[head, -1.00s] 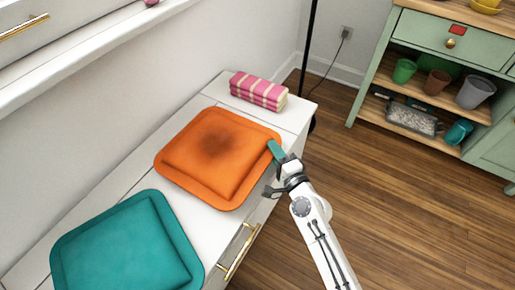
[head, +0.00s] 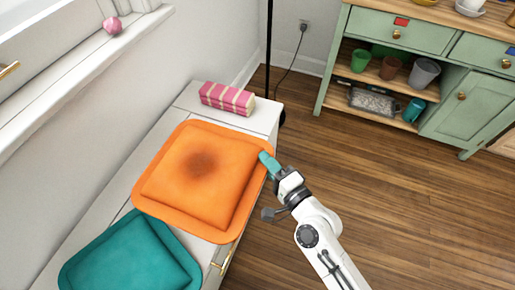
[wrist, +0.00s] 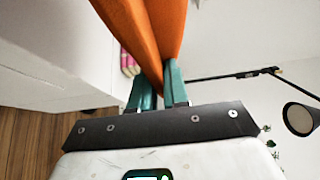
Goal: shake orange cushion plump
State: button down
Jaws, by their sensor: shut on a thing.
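The orange cushion (head: 200,180) has a dark smudge near its middle and a flat border. In the head view it seems raised above the white bench, overlapping the view of the teal cushion (head: 130,262). My gripper (head: 268,162) is at its right corner. In the wrist view the orange cushion (wrist: 150,35) runs down between the teal fingers of my gripper (wrist: 160,90), which are shut on its edge. The cushion's underside is hidden in the head view.
A wall and sill stand at the left. A green cabinet (head: 398,32) with pots is at the back right. Wooden floor (head: 420,220) is clear at the right.

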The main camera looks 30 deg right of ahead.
notch_tip(320, 180, up, 7)
jog(key=s+p, duration=0.2)
jog(key=p, duration=0.4)
jog(key=shift+s+r, duration=0.15)
jog(key=shift+s, duration=0.15)
jog(key=shift+a, duration=0.1)
jog(key=shift+r+p, duration=3.6)
jog(key=shift+r, duration=0.05)
notch_tip(320, 180, down, 7)
jog(key=b, duration=0.7)
jog(key=shift+f, duration=0.15)
